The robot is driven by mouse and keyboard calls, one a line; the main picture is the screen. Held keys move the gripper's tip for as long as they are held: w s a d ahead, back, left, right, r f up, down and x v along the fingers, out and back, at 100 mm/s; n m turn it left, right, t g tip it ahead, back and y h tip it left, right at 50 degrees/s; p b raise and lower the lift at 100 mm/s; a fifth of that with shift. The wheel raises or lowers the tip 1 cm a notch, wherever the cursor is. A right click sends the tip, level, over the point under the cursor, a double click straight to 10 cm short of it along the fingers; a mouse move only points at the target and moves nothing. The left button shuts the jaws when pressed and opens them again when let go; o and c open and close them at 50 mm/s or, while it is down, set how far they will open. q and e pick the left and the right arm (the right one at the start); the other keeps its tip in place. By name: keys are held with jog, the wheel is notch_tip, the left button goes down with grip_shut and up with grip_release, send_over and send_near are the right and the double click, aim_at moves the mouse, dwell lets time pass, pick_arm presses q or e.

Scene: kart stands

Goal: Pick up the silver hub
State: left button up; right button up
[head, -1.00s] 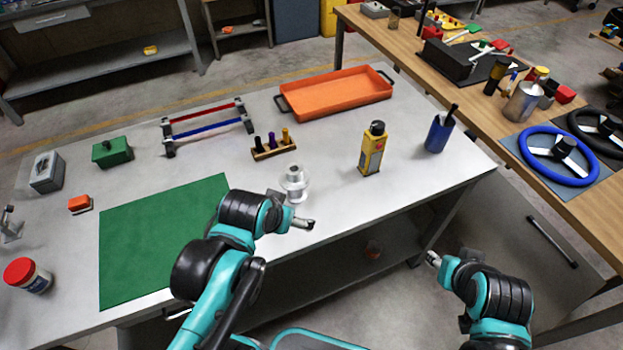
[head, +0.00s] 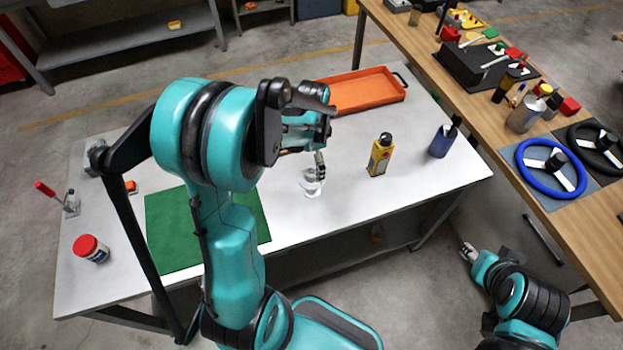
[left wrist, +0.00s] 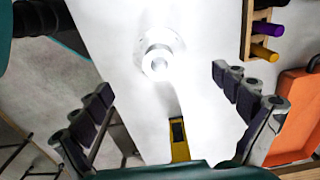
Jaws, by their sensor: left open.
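The silver hub (head: 311,184) stands on the white table, a shiny flanged piece partly behind my left gripper's finger in the head view. In the left wrist view the hub (left wrist: 158,60) is brightly lit, beyond the fingertips and between their two sides. My left gripper (head: 318,160) is over the table, above the hub and apart from it. In the left wrist view its fingers (left wrist: 168,100) are spread wide with nothing between them. My right gripper (head: 468,251) is at the lower right, off the table and over the floor; its jaws are too small to judge.
An orange tray (head: 372,92) lies behind. A wooden rack (left wrist: 252,28) shows in the left wrist view.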

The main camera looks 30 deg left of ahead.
aim_at(311, 182)
pick_arm(q)
notch_tip(311, 182, down, 6)
jog(key=shift+s+a+f+b, duration=0.1)
jog(key=shift+f+b, duration=0.05)
jog(key=shift+b, duration=0.65)
jog(key=c, duration=1.3)
jog(key=shift+s, duration=0.15)
jog(key=c, duration=0.5)
jog(key=shift+s+d, duration=0.15)
jog(key=shift+d, duration=0.05)
jog(key=shift+c, duration=1.2)
